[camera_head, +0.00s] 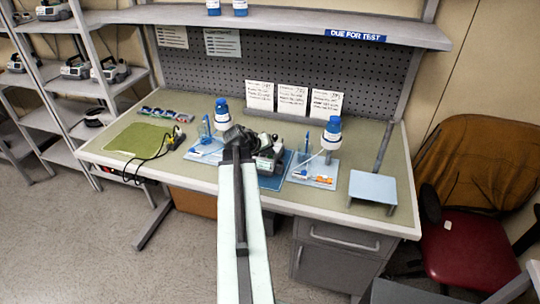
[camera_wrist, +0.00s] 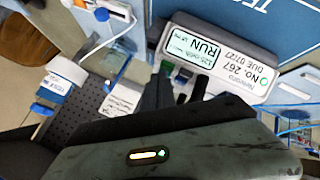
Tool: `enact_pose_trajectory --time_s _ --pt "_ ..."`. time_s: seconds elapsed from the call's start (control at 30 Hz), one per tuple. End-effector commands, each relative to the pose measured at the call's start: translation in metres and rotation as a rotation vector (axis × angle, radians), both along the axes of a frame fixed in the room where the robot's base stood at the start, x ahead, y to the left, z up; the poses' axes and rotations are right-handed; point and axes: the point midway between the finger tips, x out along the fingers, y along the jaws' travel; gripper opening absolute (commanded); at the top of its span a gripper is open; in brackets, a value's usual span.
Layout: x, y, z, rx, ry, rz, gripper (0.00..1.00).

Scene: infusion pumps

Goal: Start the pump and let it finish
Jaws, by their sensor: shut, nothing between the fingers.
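The pump (camera_head: 267,162) stands on a blue mat (camera_head: 275,183) on the workbench, partly hidden behind my arm in the head view. In the wrist view the pump (camera_wrist: 222,57) appears upside down. Its lit green-white screen (camera_wrist: 192,52) reads RUN, with a smaller line I cannot read surely. Its label reads No. 267, DUE 07/27. Dark and green buttons show below the screen. My gripper (camera_head: 238,140) is shut and empty over the pump. In the wrist view its dark fingertips (camera_wrist: 160,84) are beside the buttons; I cannot tell if they touch.
Trays with blue-capped bottles stand left (camera_head: 205,150) and right (camera_head: 313,171) of the pump. A small light-blue stand (camera_head: 372,187) is at the right. A green mat (camera_head: 138,139) with a black cable is at the left. Cards (camera_head: 292,99) lean at the back. A chair (camera_head: 475,240) stands right.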

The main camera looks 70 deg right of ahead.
Motion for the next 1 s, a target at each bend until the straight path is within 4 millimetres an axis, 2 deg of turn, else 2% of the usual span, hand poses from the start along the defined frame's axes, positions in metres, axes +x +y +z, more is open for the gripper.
enact_pose_trajectory --time_s 0.1,0.5,1.0 --pt "0.000 0.000 0.010 0.000 0.000 0.000 0.00" --pt "0.000 0.000 0.012 -0.001 0.000 0.001 0.00" --pt "0.001 0.000 0.061 -0.001 0.000 0.001 0.00"
